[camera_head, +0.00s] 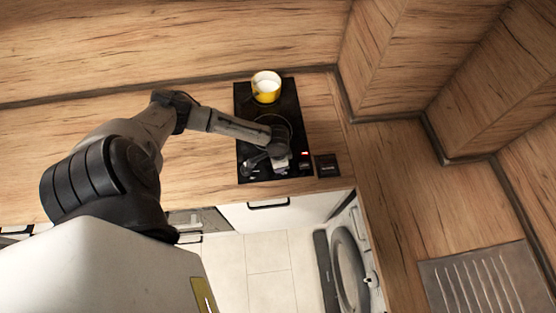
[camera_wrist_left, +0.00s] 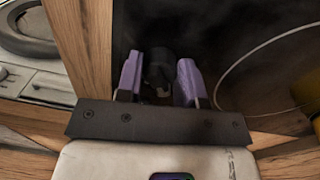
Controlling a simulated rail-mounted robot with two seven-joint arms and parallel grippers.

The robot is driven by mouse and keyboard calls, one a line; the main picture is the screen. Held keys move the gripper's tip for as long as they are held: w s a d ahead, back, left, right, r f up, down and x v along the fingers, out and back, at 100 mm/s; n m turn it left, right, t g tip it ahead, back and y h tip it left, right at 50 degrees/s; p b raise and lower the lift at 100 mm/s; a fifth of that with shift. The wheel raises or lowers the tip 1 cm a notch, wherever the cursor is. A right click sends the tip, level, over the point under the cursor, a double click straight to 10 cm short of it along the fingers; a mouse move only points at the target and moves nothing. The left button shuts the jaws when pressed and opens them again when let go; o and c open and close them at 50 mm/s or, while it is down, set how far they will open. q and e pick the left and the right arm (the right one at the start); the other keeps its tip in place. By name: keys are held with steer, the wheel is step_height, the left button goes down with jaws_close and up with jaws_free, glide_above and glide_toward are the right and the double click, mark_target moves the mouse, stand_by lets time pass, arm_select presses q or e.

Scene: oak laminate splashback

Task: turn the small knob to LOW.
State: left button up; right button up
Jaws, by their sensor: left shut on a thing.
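The small knob (camera_wrist_left: 160,68) is a dark, round control on the black hob. In the left wrist view it sits between the two purple fingers of my left gripper (camera_wrist_left: 161,82), which is shut on it. In the head view my left gripper (camera_head: 281,166) reaches down to the front edge of the black hob (camera_head: 250,124), and its wrist hides the knob there. The knob's pointer and the LOW mark are too dark and small to read. My right gripper is not in view.
A yellow pot (camera_head: 266,88) with white contents stands at the back of the hob. A red light (camera_head: 305,154) glows near the front right. A small dark panel (camera_head: 327,165) lies right of the hob. The wooden counter (camera_head: 207,153) left of it is clear.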

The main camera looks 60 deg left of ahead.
arm_select(q)
steer(key=o, duration=0.9)
steer(key=r, duration=1.3)
steer(key=shift+a+r, duration=0.3)
steer(key=shift+r, duration=0.1)
